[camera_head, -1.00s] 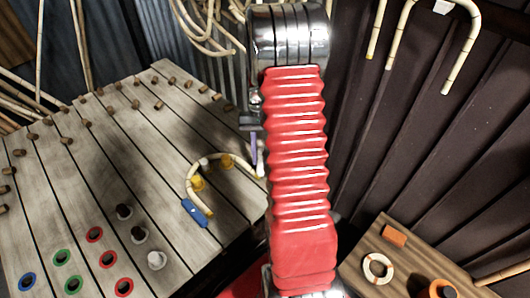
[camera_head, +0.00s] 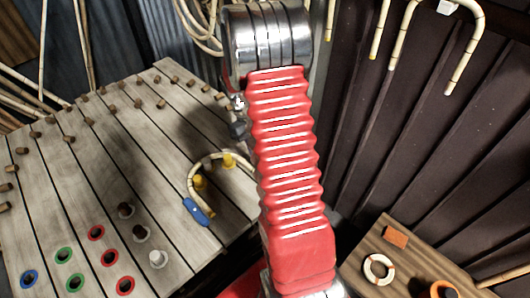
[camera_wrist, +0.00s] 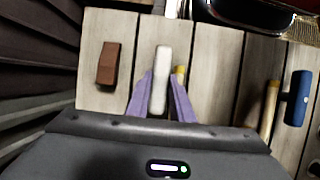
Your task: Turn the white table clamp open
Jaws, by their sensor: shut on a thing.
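The white table clamp (camera_wrist: 161,68) shows in the wrist view as an upright-in-picture bar, roughly along the planks. My gripper (camera_wrist: 160,88) has its two purple fingers shut on the clamp, one on each side. Its lower end is between the fingers and its upper end sticks out past them. In the head view my red arm hides the gripper and this clamp. The slatted table (camera_head: 120,150) carries a curved rattan pole (camera_head: 195,172), bent round yellow pegs (camera_head: 228,160), with a blue clamp (camera_head: 196,211) at one end.
A brown clamp (camera_wrist: 109,64) lies left of the white one in the wrist view; the blue clamp (camera_wrist: 298,98) is at far right. A side table (camera_head: 365,250) holds rings at lower right.

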